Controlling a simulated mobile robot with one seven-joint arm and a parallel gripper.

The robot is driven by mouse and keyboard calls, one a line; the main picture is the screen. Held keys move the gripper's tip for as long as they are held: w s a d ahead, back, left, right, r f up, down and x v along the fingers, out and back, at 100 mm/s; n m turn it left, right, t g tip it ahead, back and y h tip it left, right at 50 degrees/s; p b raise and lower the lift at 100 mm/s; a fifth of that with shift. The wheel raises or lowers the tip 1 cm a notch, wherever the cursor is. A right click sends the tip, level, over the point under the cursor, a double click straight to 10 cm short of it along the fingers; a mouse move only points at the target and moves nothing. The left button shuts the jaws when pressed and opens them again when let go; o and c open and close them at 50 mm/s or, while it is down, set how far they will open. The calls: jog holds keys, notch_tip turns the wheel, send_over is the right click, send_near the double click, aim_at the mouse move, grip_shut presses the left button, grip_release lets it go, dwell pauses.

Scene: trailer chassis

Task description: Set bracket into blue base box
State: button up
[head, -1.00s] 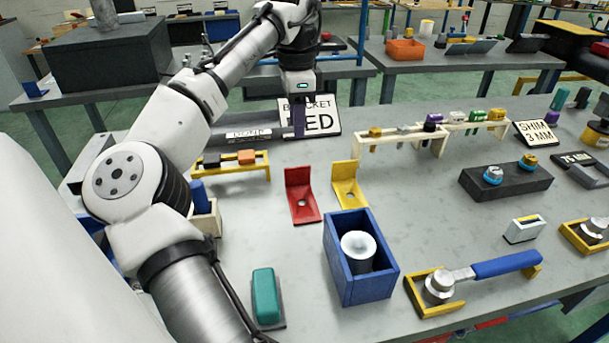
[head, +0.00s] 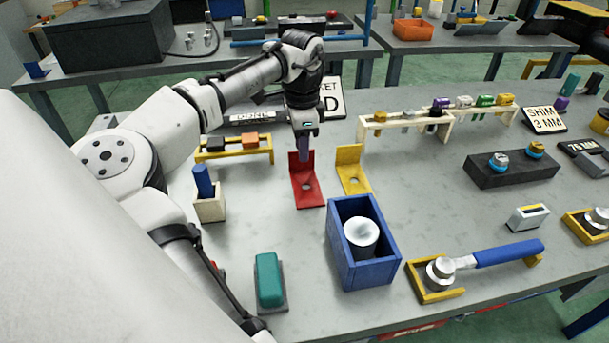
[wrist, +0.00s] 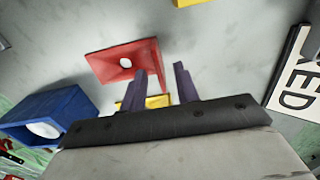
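The red bracket (head: 308,190), an L-shaped piece with a hole in its flat foot, stands on the grey bench. It also shows in the wrist view (wrist: 122,62). My gripper (head: 304,152) points down at the top of its upright plate. The blue base box (head: 368,272) is open-topped, nearer and to the right, with a silver cylinder (head: 361,232) inside. It also shows at left in the wrist view (wrist: 62,108).
A yellow bracket (head: 350,160) stands just right of the red one. A yellow rack (head: 235,154) is to the left, with a sign (head: 331,98) behind. A wrench (head: 490,257) lies right of the box, and a teal block (head: 268,280) sits at the front.

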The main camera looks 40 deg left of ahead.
aim_at(306, 178)
jog(key=shift+f, duration=1.4)
jog(key=shift+c, duration=0.4)
grip_shut()
